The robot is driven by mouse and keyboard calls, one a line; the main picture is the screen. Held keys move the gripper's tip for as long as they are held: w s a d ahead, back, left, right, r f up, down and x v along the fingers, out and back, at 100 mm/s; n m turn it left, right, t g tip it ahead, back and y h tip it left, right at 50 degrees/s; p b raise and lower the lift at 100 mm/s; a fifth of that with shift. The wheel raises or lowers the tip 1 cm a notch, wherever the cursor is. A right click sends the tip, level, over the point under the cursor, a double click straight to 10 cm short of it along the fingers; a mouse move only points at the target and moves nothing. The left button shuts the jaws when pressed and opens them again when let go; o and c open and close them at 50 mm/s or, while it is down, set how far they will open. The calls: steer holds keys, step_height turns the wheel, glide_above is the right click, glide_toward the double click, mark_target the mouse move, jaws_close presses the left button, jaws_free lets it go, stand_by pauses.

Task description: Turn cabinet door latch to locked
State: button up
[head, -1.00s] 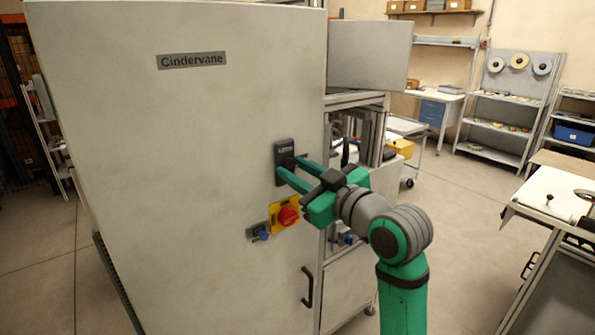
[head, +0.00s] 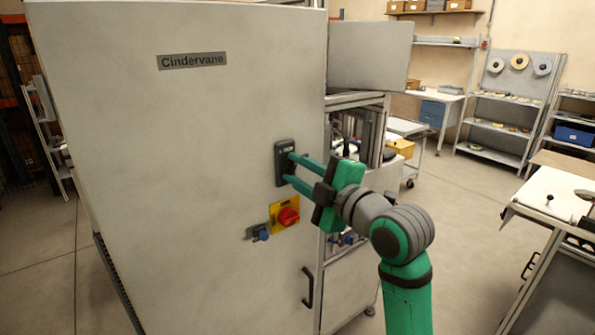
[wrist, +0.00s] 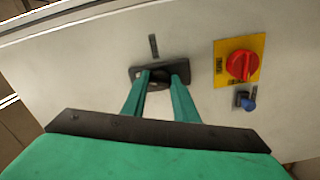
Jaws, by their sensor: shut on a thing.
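The cabinet door latch is a dark plate (head: 283,149) on the pale cabinet door, near its right edge. It also shows in the wrist view (wrist: 158,67), with a dark knob between my fingertips. My gripper (head: 288,167) has its two green fingers against the plate, one above the other in the head view. In the wrist view my gripper (wrist: 159,78) has a finger on each side of the knob and is shut on it. The fingers cover much of the knob, and I cannot read its marks.
Below the latch sit a red rotary switch (head: 288,217) on a yellow plate and a blue key-like knob (head: 263,235). A black door handle (head: 307,287) is lower down. An open panel (head: 370,55) stands out at the cabinet's upper right.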

steer(key=shift+n, duration=1.9)
steer(key=shift+w, duration=0.1)
steer(key=o, duration=1.1)
steer(key=shift+c, duration=0.2)
steer(key=v, duration=1.1)
